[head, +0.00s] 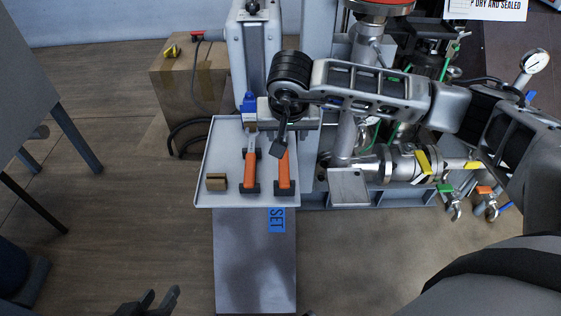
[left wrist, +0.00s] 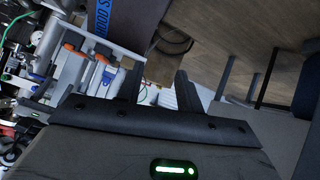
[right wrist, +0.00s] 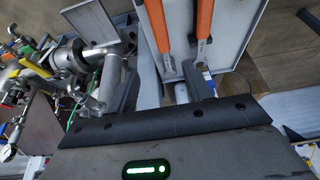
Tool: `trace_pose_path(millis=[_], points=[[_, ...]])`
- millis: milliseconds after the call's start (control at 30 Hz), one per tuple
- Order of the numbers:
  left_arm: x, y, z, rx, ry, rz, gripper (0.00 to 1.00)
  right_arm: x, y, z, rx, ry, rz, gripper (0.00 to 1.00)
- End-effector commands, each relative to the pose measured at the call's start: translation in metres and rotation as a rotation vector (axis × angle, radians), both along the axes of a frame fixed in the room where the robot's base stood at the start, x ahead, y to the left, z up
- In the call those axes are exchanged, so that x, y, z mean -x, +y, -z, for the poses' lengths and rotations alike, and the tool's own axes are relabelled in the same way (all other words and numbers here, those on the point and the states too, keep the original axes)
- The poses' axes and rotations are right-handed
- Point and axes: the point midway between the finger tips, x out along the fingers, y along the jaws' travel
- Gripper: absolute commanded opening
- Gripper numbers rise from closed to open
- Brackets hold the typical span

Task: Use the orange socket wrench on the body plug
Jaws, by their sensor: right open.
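Two orange-handled tools lie side by side on a pale tray (head: 206,155): a left one (head: 249,172) and a right one (head: 284,174). My right gripper (head: 273,140) is open and empty above the tools' far ends, partly covering the right tool. My left gripper (head: 150,300) is open and empty at the bottom edge, well away from the tray. I cannot make out the body plug.
A small brown block (head: 216,182) sits on the tray's left, and a blue-topped item (head: 249,103) at its back. A cardboard box (head: 185,85) stands behind left. The floor at left is mostly clear.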

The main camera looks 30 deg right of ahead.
Motion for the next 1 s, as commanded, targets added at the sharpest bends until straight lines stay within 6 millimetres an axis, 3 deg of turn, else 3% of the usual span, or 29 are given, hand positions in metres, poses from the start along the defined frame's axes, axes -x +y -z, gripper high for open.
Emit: trace_pose_path(millis=[300, 600, 767, 1000], points=[[-0.003, -0.004, -0.007, 0.027, -0.072, 0.003, 0.36, -0.022, -0.009, 0.066, -0.005, 0.006, 0.001, 0.5], [-0.004, -0.006, -0.012, 0.04, -0.102, 0.004, 0.36, -0.031, -0.013, 0.089, -0.007, 0.003, 0.0, 0.5], [-0.006, -0.008, -0.011, 0.053, -0.129, 0.003, 0.36, -0.038, -0.013, 0.113, -0.008, 0.006, 0.001, 0.5], [-0.008, -0.01, -0.026, 0.075, -0.188, 0.007, 0.36, -0.047, -0.016, 0.133, -0.007, 0.003, 0.0, 0.5]])
